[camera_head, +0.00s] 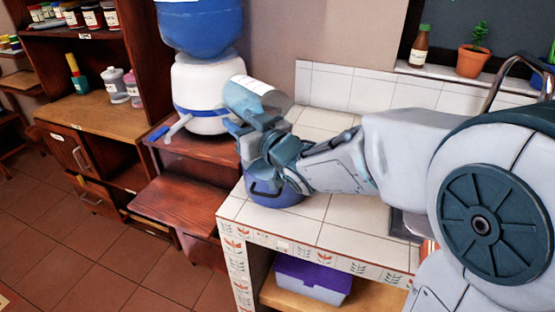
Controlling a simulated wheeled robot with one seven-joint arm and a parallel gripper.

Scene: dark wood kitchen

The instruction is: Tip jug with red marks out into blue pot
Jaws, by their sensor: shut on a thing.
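A greyish-blue, see-through jug (255,97) with a pale patch at its top is in my gripper (247,128). My gripper is shut on it and holds it above the counter corner, at a tilt. Red marks on it cannot be made out. A blue pot (277,192) stands on the white tiled counter, below my gripper. My gripper and wrist hide much of the pot, including most of its opening. I cannot tell whether anything is in the pot or the jug.
A white water dispenser (198,87) with a blue bottle (203,32) stands close behind the jug, on a wooden stand (180,205). A brown bottle (420,45) and potted plant (473,60) stand on the ledge. The counter's front edge (315,248) lies below my arm.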

